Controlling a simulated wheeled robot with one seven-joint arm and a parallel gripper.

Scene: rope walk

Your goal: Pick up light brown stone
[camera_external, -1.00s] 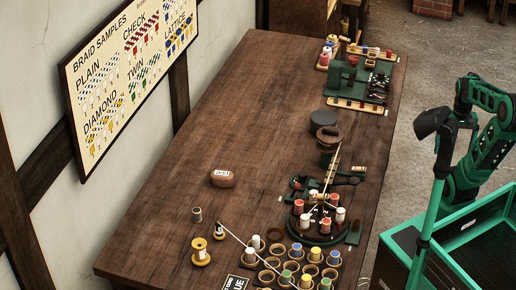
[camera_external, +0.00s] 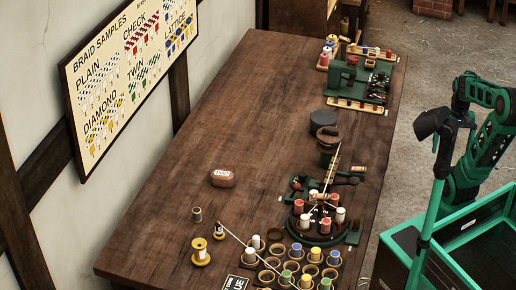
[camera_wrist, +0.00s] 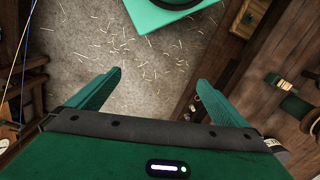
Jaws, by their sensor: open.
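A rounded brown stone (camera_external: 223,178) with a small white label lies on the bare middle-left part of the table in the external view. It looks reddish brown. It does not show clearly in the wrist view. My gripper (camera_wrist: 159,79) shows in the wrist view with its two green fingers wide apart and nothing between them. It points toward the grey floor with straw bits, away from the stone. In the external view my arm is at the right, off the table's right side, and its fingers cannot be made out.
The long wooden table (camera_external: 190,130) is clear around the stone. A small spool (camera_external: 197,215) and a yellow spool (camera_external: 201,252) stand nearer the front. A round braiding stand (camera_external: 318,236), cups with spools and a dark disc (camera_external: 323,119) line the right side. A board (camera_external: 130,75) hangs on the wall.

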